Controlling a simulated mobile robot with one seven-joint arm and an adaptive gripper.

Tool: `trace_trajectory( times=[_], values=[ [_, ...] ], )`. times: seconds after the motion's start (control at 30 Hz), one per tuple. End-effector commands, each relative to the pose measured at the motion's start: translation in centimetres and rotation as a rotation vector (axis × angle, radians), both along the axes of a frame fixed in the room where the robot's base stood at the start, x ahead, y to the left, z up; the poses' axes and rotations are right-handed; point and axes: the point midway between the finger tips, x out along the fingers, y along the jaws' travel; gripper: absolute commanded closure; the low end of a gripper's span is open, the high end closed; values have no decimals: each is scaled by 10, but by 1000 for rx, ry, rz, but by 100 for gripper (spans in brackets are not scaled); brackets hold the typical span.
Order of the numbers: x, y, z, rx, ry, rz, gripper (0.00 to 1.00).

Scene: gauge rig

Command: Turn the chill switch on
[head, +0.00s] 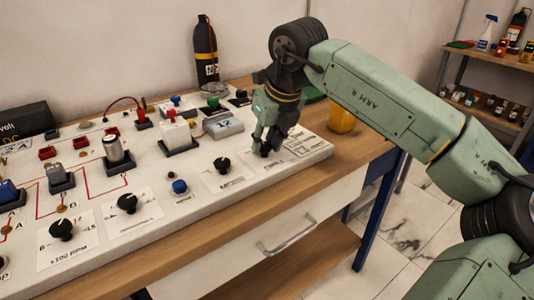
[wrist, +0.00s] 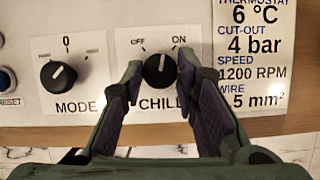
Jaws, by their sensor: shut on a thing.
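The chill switch is a round black knob (wrist: 160,71) on the white panel in the wrist view. OFF is printed at its upper left and ON at its upper right. Its white pointer mark looks close to upright, between the two words. My gripper (wrist: 158,80) has one finger on each side of the knob and is shut on it. The CHILL label below is partly covered by the fingers. In the head view my gripper (head: 268,138) reaches down at the panel's right end and mostly hides the knob.
The MODE knob (wrist: 59,77) is left of the chill switch, with a blue RESET button (wrist: 7,79) beyond it. A printed values card (wrist: 253,55) lies to the right. Switches and a black bottle (head: 205,52) stand behind; a yellow cup (head: 341,119) is at right.

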Motion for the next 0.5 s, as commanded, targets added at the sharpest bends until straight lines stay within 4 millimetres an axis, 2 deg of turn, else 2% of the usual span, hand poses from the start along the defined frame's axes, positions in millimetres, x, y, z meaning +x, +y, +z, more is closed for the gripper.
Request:
trace_trajectory(
  times=[0.2,0.5],
  values=[
    [0,1,-3,-2,-5,-176,100],
    [0,3,0,0,-4,-337,100]
  ],
)
